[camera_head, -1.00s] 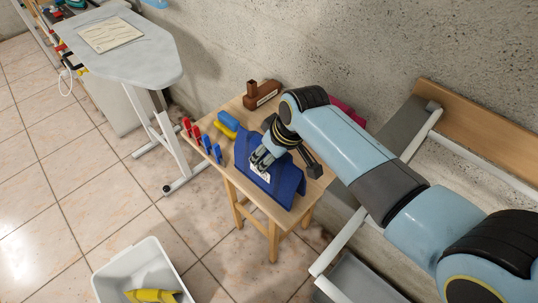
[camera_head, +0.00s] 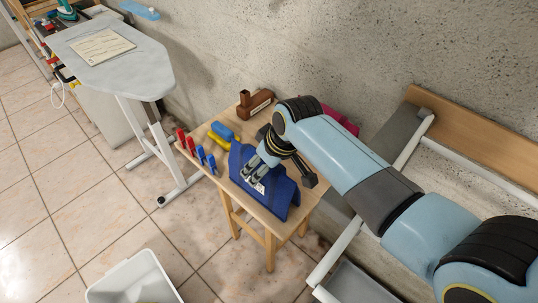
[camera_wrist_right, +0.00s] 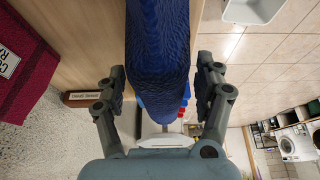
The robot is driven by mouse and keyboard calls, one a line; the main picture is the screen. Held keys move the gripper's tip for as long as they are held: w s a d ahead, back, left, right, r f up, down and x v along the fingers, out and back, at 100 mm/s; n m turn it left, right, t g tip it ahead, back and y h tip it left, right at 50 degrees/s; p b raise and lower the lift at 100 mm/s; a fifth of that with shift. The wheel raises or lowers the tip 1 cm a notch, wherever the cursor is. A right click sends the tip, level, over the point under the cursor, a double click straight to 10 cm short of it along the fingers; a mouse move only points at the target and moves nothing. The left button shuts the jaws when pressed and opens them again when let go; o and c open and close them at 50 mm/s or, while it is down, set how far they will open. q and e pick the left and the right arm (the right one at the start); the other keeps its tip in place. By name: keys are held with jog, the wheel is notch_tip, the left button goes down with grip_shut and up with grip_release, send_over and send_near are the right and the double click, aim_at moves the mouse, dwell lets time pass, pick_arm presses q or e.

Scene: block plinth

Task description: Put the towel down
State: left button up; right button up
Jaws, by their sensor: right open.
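The blue towel (camera_head: 278,197), with a white label, stands folded in a tent-like shape on the small wooden table (camera_head: 238,194). My right gripper (camera_head: 256,176) is over the towel, its fingers beside the label. In the right wrist view the towel (camera_wrist_right: 158,40) runs up between the two spread fingers of my right gripper (camera_wrist_right: 163,78). I cannot tell whether either finger touches the cloth. The towel's far side is partly hidden behind my gripper. My left gripper is not in view.
Red pegs (camera_head: 186,139) and blue pegs (camera_head: 205,159) line the table's left edge. A brown block (camera_head: 254,103) stands at the back, and magenta cloth (camera_wrist_right: 25,62) lies near the towel. An ironing board (camera_head: 110,60) is left; a white basket (camera_head: 133,280) is on the floor.

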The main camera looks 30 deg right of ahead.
jog(key=p+v, duration=0.1)
jog(key=v, duration=1)
jog(key=shift+s+r, duration=0.1)
jog(key=shift+r, duration=0.05)
